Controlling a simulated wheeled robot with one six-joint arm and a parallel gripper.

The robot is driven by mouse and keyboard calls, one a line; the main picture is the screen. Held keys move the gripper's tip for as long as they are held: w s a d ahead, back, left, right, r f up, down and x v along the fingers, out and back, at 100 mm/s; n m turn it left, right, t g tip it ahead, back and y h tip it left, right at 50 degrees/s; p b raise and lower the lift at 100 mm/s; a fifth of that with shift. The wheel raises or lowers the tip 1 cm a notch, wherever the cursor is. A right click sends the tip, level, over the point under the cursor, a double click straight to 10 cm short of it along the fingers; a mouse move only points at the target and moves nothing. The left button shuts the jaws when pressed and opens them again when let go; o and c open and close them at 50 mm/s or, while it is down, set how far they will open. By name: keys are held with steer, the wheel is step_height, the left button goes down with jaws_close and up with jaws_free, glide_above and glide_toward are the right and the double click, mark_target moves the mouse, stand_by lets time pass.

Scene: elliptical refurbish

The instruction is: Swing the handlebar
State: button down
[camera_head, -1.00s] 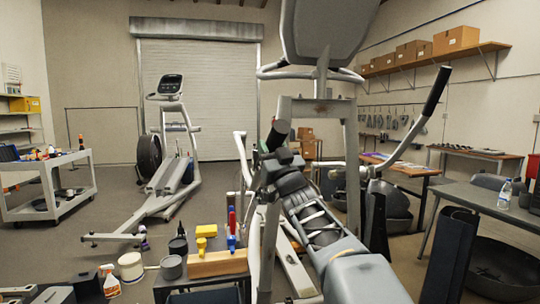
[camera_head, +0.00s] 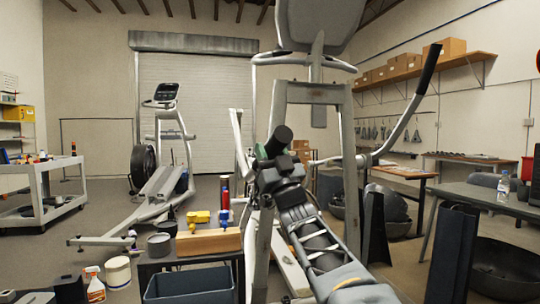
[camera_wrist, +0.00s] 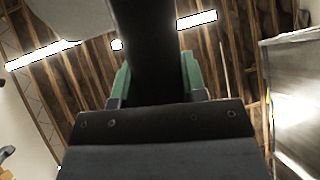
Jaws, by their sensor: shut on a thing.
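The grey elliptical machine (camera_head: 347,124) stands close in front of me with its console back (camera_head: 312,22) at the top. Its left handlebar has a black grip (camera_head: 281,134) at its upper end. My gripper (camera_head: 268,165) is at this grip, just below its tip. In the wrist view my gripper (camera_wrist: 155,76) has green-padded fingers on both sides of the black grip (camera_wrist: 148,40), shut on it. The right handlebar (camera_head: 406,122), with its own black grip (camera_head: 429,70), leans up and right, free of my gripper. My arm hides part of the machine's lower middle.
A low table with a wooden block (camera_head: 208,242) and a blue-grey bin (camera_head: 188,287) stands at the lower left. A second elliptical (camera_head: 158,190) and a white cart (camera_head: 40,192) are further left. A grey table (camera_head: 470,198) and black tub (camera_head: 500,270) are at the right.

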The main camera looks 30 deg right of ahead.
steer(key=shift+w+f, duration=0.15)
steer(key=shift+f, duration=0.2)
steer(key=c, duration=1.1)
jaws_free()
steer(key=o, duration=0.4)
steer(key=shift+r, duration=0.25)
steer(key=shift+s, duration=0.2)
steer(key=v, duration=1.3)
steer(key=shift+s+f, duration=0.2)
steer(key=shift+f, duration=0.2)
steer(key=shift+r, duration=0.1)
